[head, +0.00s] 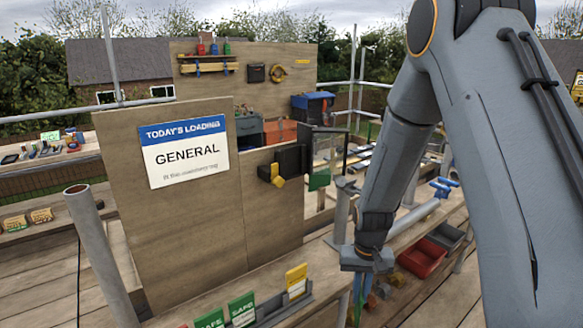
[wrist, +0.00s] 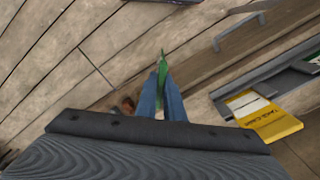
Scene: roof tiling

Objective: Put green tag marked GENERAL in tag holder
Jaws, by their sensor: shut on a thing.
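My gripper (wrist: 162,95) is shut on a thin green tag (wrist: 163,68), seen edge-on between its blue fingers in the wrist view; its lettering cannot be read. In the head view my gripper (head: 359,297) hangs low, right of the tag rack (head: 306,292), with the tag mostly hidden. The rack holds green tags (head: 241,309), at least one reading SAFE, and a yellow tag (head: 296,279), also in the wrist view (wrist: 262,115). A sign (head: 186,152) reads TODAY'S LOADING, GENERAL. A dark frame with a green piece (head: 319,180) stands beside the board; I cannot tell whether it is the tag holder.
A black box with a yellow part (head: 278,181) is fixed on the wooden board (head: 215,215). A red bin (head: 421,258) and a grey bin (head: 446,236) stand right of my arm. A scaffold pole (head: 95,250) rises at the left. Bare planks lie left of the gripper.

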